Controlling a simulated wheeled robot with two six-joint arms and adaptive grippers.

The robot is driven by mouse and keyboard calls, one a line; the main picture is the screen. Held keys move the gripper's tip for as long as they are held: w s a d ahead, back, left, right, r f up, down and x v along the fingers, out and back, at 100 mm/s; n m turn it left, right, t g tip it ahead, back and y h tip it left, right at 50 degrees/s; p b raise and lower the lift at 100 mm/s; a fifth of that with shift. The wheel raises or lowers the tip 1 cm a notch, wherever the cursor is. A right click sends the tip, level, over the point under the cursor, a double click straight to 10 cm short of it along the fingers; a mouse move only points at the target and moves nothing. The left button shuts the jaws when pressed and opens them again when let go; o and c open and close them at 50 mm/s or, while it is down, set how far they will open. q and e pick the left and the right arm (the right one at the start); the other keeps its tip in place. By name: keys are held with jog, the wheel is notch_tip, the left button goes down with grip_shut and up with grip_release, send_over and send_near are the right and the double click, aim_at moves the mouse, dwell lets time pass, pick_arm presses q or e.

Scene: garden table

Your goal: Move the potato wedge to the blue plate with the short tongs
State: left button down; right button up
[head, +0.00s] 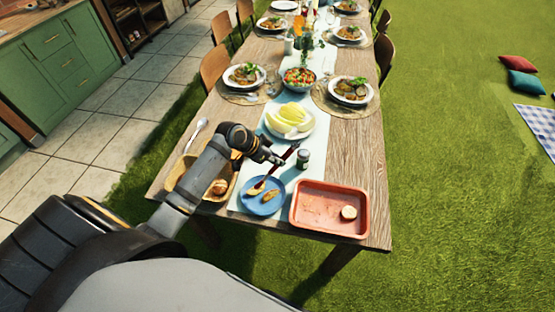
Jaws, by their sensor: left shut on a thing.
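The blue plate (262,210) lies near the front of the table, left of the red tray. Two yellow-brown pieces that look like potato wedges show over it: one (270,195) lies on the plate, and another (256,189) is at the lower end of the short tongs (273,175). I cannot tell whether the tongs still pinch that piece or whether it rests on the plate. My left gripper (279,160) is shut on the dark red tongs, which slant down to the left over the plate. My right gripper is out of view.
The red tray (325,230) holds a small round pale piece (348,212). A dark jar (303,159) stands behind it. A wooden tray (188,190) with a brown item lies left, partly behind my arm. A plate of pale leaves (290,119) and several set places stand farther back.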

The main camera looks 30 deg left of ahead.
pick_arm(q)
jog(key=c, duration=1.5)
grip_release()
jog(key=shift+c, duration=0.2)
notch_tip(320, 180, up, 10)
jog(key=p, duration=1)
